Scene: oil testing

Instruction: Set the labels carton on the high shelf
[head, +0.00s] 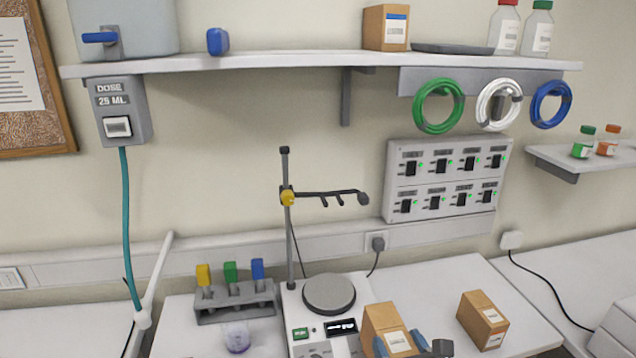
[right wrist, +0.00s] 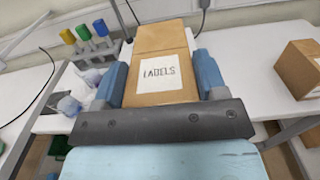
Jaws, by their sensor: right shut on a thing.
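The labels carton (right wrist: 160,42), a brown box with a white LABELS sticker, sits between the blue fingers of my right gripper (right wrist: 158,78) in the right wrist view. In the head view the carton (head: 382,318) is at the bottom, right of the hotplate, with my right gripper (head: 408,345) closed on its near part. I cannot tell whether it touches the bench. The high shelf (head: 290,62) is a long white board on the wall, well above the carton. My left gripper is not in view.
On the shelf stand a brown carton (head: 386,28), a dark tray (head: 455,48), two bottles and a blue object (head: 217,41); its middle is clear. A stand with a rod (head: 288,230) rises left of the carton. Another carton (head: 483,320) is on the bench to the right.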

